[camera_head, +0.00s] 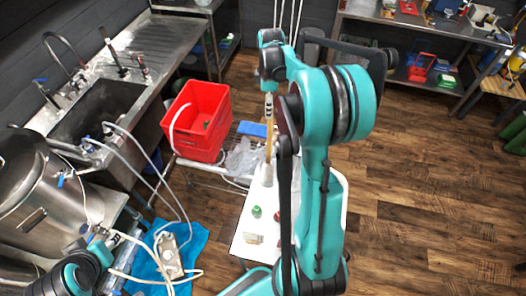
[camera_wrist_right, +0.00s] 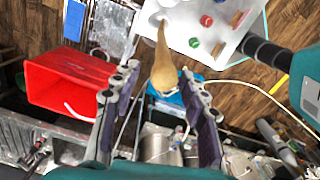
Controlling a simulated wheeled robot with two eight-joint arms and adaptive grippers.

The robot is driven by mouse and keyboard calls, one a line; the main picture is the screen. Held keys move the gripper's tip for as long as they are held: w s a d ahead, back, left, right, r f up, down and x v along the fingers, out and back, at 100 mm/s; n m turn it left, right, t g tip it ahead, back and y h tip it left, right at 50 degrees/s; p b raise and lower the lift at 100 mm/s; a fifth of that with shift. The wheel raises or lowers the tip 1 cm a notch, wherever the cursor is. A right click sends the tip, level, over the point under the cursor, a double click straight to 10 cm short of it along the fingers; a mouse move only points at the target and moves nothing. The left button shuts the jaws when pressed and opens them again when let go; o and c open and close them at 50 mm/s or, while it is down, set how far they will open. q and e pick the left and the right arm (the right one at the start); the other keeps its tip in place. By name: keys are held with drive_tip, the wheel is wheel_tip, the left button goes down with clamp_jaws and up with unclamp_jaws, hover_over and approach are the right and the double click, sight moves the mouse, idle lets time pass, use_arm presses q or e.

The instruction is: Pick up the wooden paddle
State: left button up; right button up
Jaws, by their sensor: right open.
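The wooden paddle (camera_wrist_right: 164,68) is tan, with a wide rounded end towards my right wrist camera and a narrower part running back to the white table. It also shows in the head view (camera_head: 269,138) as a thin upright tan strip, partly hidden by my right arm. My right gripper (camera_wrist_right: 159,74) is open. In the right wrist view the paddle's wide end appears between its two fingertips, with space on both sides; I cannot tell the depth gap. Part of my left arm shows at the lower left of the head view, but its gripper is not seen.
The white table (camera_head: 240,246) holds a green cap (camera_head: 256,212) and other small items. A red crate (camera_head: 197,120) stands to its left. A steel sink (camera_head: 100,118) and kettle (camera_head: 35,190) line the left side. Wooden floor (camera_head: 425,190) is clear at right.

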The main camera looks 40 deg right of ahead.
wheel_tip(320, 180, down, 6)
drive_tip(key=shift+s+f+p, duration=0.15)
drive_tip(key=shift+s+p, duration=0.05)
drive_tip(key=shift+p, duration=0.2)
drive_tip(key=shift+s+d, duration=0.1)
drive_tip(key=shift+d, duration=0.1)
drive_tip(key=c, duration=0.3)
drive_tip(key=shift+a, duration=0.1)
clamp_jaws()
